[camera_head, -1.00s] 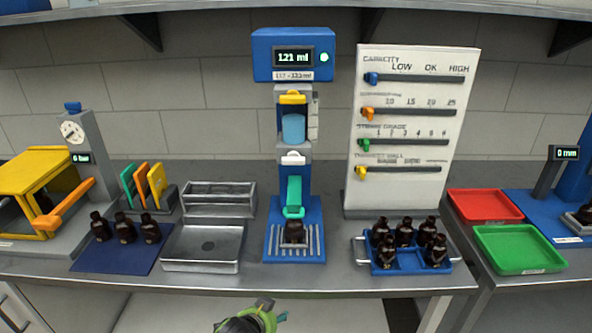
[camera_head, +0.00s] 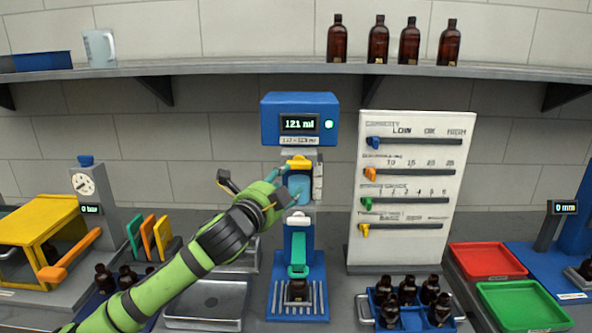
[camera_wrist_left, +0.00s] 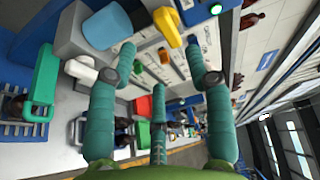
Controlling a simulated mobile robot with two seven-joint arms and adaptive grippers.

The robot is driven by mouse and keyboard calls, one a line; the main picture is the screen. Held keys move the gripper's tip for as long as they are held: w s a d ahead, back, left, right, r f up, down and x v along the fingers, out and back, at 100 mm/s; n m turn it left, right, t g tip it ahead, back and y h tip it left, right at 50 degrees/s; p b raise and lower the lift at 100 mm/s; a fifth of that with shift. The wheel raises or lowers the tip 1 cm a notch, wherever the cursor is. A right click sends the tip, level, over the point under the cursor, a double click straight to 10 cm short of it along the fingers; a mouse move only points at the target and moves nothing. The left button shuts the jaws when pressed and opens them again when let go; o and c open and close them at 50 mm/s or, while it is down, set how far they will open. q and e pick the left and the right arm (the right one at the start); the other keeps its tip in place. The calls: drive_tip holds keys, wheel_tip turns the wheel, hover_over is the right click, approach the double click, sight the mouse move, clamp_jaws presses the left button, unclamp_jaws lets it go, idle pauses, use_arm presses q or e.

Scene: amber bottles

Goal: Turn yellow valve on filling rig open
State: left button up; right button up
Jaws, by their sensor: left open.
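The filling rig (camera_head: 270,119) stands at the middle of the bench, with a blue display head reading 121 ml and a green light. Its yellow valve (camera_head: 299,162) sits just under the head, above a light-blue tank (camera_head: 298,186). A dark bottle (camera_head: 297,289) stands at the rig's base below the green part. My left gripper (camera_head: 286,183) is open and empty at the rig's left front, close to the valve. In the left wrist view the yellow valve (camera_wrist_left: 168,27) shows beyond and between the teal fingertips (camera_wrist_left: 162,48), with a visible gap. My right gripper is not in view.
A white slider board (camera_head: 405,200) stands right of the rig. A blue crate of bottles (camera_head: 365,309) is at its foot. Red (camera_head: 486,260) and green (camera_head: 522,305) trays lie farther right. A shelf (camera_head: 200,68) with several amber bottles runs above. My left arm covers part of the left bench.

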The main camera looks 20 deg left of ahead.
sight(297, 168)
use_arm(q)
drive_tip(key=w+p, duration=0.1)
drive_tip(key=w, duration=0.1)
drive_tip(key=w+p, duration=0.1)
drive_tip(key=w, duration=0.1)
drive_tip(key=w+r+p, duration=0.1)
drive_tip(key=shift+w+d, duration=0.3)
drive_tip(key=shift+w, duration=0.1)
drive_tip(key=shift+w+f+p, duration=0.15)
drive_tip(key=shift+w+p, duration=0.15)
drive_tip(key=shift+w, duration=0.4)
drive_tip(key=c, duration=1)
drive_tip(key=shift+s, duration=0.1)
clamp_jaws()
